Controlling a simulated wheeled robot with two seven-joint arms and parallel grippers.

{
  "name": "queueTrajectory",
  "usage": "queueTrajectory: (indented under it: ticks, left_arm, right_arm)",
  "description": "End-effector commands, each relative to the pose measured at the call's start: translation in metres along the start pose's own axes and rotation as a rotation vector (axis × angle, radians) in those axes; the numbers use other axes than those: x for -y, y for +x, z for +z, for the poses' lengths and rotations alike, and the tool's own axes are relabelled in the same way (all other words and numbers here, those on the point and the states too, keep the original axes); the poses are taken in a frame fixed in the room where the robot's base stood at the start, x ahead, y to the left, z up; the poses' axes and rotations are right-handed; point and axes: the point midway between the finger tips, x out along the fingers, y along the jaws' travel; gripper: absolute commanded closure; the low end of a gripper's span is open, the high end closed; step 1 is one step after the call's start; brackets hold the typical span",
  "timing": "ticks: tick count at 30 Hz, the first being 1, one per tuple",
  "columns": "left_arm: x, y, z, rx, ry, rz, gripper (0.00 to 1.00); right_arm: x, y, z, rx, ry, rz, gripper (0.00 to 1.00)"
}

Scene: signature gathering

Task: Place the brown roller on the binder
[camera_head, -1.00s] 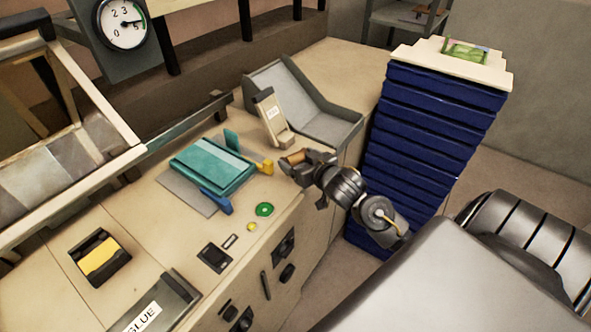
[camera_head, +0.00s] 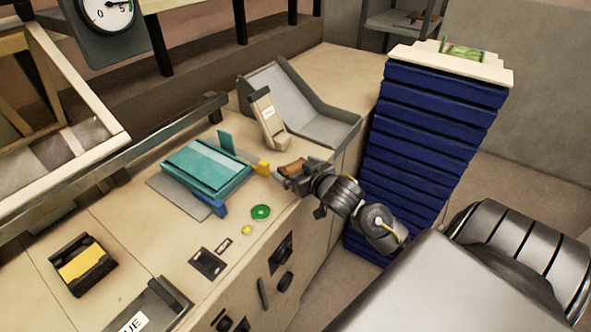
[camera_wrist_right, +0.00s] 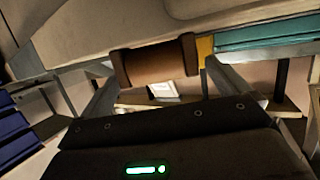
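The brown roller (camera_head: 293,168) is between the fingers of my right gripper (camera_head: 289,172), at the right edge of the bench. In the right wrist view the roller (camera_wrist_right: 157,62) lies crosswise between the two fingertips of the gripper (camera_wrist_right: 160,75), which appear to grip it at its ends. The binder, seen as a teal block (camera_head: 207,168), lies on a grey plate left of the roller, with blue and yellow clamps at its corners. The roller is apart from it. A teal strip of it (camera_wrist_right: 265,35) shows at the upper right of the wrist view. My left gripper is out of view.
A beige upright stapler-like device (camera_head: 268,120) and a grey tray (camera_head: 310,110) stand behind the roller. A green disc (camera_head: 260,212) and yellow button lie in front. A tall blue stack (camera_head: 425,130) stands to the right. A black-and-yellow box (camera_head: 83,264) is at left.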

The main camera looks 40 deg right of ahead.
Motion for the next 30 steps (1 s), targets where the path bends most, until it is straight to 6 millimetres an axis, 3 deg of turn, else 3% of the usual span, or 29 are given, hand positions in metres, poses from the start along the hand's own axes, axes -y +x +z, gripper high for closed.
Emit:
queueTrajectory:
  ticks: [11,19,24,30]
  left_arm:
    - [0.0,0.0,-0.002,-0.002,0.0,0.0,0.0]
    - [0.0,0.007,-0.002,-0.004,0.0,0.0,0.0]
    - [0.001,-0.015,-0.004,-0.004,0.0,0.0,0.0]
    - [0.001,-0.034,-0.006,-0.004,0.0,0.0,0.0]
  right_arm:
    - [0.0,-0.007,-0.003,-0.001,-0.001,-0.001,0.0]
    - [0.001,-0.063,-0.001,0.001,-0.003,-0.003,0.0]
    - [0.001,-0.1,-0.008,0.006,0.004,-0.002,0.0]
    - [0.001,-0.116,-0.007,0.003,0.003,-0.002,0.0]
